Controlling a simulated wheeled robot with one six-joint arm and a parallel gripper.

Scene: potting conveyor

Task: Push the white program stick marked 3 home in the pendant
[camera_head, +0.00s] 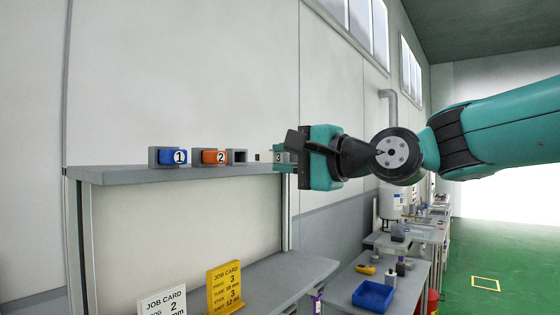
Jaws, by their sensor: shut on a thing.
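My gripper (288,157) is at the right end of the grey shelf, shut on the white program stick marked 3 (279,156). The stick lies level, its marked face toward me and partly covered by the fingers. A small dark piece (257,156) shows just left of it; I cannot tell whether it is the stick's tip. I cannot make out the pendant in this view.
A blue stick marked 1 (179,157) and an orange stick marked 2 (220,157) sit in grey holders on the shelf (160,174). A white job card (163,303) and a yellow job card (224,288) stand below. A blue bin (373,296) is at lower right.

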